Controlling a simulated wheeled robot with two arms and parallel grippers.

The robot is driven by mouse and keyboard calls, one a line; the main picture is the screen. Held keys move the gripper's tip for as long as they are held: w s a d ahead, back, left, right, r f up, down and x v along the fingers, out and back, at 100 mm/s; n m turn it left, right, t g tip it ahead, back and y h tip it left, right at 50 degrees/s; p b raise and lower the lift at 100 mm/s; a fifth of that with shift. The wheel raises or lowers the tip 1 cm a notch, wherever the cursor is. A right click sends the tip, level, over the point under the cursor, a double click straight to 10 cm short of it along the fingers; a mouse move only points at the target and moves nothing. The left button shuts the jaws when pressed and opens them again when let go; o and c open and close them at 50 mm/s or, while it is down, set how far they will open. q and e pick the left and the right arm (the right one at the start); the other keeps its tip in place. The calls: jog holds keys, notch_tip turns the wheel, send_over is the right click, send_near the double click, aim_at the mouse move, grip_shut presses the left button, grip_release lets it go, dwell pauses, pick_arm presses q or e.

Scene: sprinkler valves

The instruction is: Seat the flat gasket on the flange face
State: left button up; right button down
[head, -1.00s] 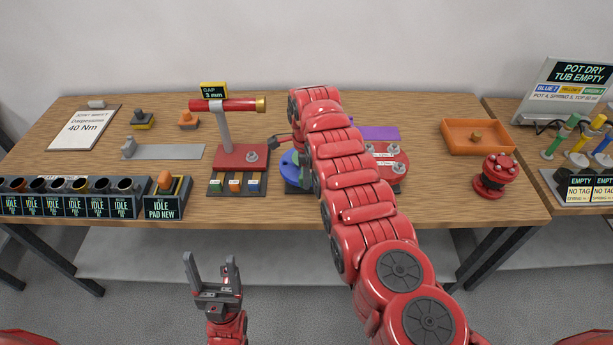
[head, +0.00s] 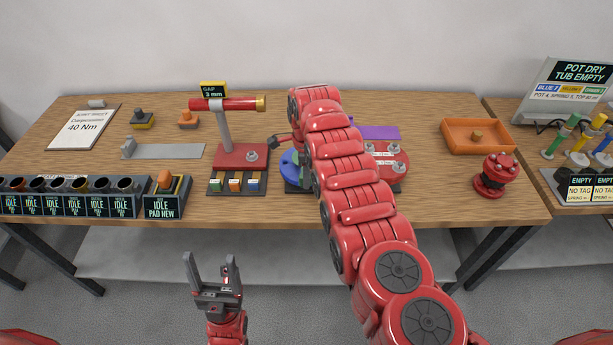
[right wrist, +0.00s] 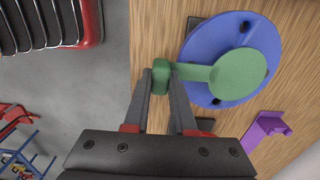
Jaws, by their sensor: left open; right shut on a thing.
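A green flat disc with a tab handle (right wrist: 237,70), which looks like the gasket, is in the right wrist view. My right gripper (right wrist: 161,76) is shut on its tab. The disc overlaps a blue round plate with bolt holes (right wrist: 229,37), which looks like the flange face. The disc sits off the plate's middle in this view; I cannot tell whether they touch. In the head view the blue plate (head: 288,163) is mostly hidden by my right arm, with the right gripper (head: 283,141) beside it. My left gripper (head: 214,272) is open and empty in front of the table.
A red stand (head: 241,156) with a horizontal pipe is left of the blue plate. A red bolted plate (head: 389,165) and purple bracket (head: 380,132) are to its right. An orange tray (head: 455,145) and red fitting (head: 494,178) are farther right. Bare wood shows between them.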

jog(key=shift+f+b, duration=0.95)
jog(key=shift+f, duration=0.15)
jog(key=c, duration=0.7)
grip_release()
jog(key=shift+o, duration=0.2)
jog(key=shift+r, duration=0.15)
notch_tip(320, 180, up, 3)
jog(key=shift+f+p, duration=0.15)
jog(key=shift+p, duration=0.95)
jog(key=shift+r+p, duration=0.6)
jog(key=shift+r, duration=2)
jog(key=shift+f, duration=0.1)
